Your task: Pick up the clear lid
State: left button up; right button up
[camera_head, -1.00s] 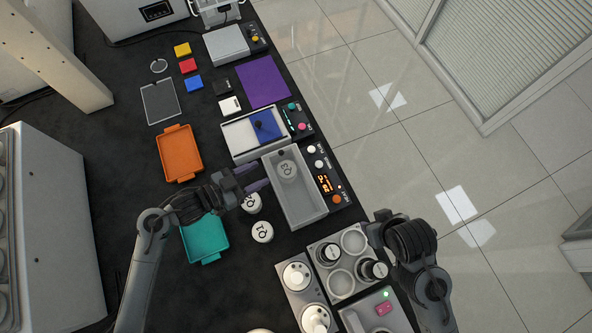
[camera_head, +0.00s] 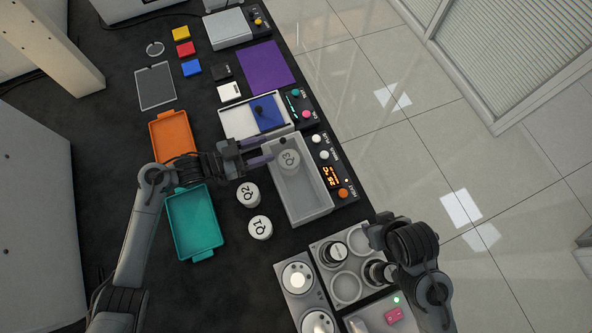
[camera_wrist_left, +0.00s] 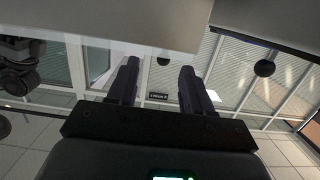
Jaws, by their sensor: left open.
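The clear lid (camera_head: 303,190) appears to lie over the grey bath, and the Q3 bottle (camera_head: 289,160) shows hazily inside. A small dark knob (camera_head: 283,141) sits near the bath's far end. My left gripper (camera_head: 271,149) is open and empty, its two purple-grey fingers reaching right over that end, close to the knob. Whether they touch it cannot be told. In the left wrist view the open fingers (camera_wrist_left: 158,85) have a small dark ball (camera_wrist_left: 163,60) between them; a larger one shows to the right. My right gripper (camera_head: 374,235) is by the cup rack, its jaws unclear.
Bottles Q1 (camera_head: 260,227) and Q2 (camera_head: 248,194) stand left of the bath. A teal tray (camera_head: 194,223) and an orange tray (camera_head: 173,137) lie further left. A white unit with a blue cover (camera_head: 270,117) borders the bath's far end. Black tabletop is bare around the bottles.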

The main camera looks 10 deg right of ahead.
aim_at(280, 141)
pick_arm(q)
jog(key=d, duration=0.1)
jog(key=w+d, duration=0.1)
jog(key=d, duration=0.1)
jog(key=shift+w+d+r, duration=0.1)
jog(key=shift+w+d, duration=0.2)
jog(key=shift+w, duration=0.05)
jog(key=shift+w+d, duration=0.15)
jog(key=shift+d, duration=0.5)
grip_shut()
dwell(0.7)
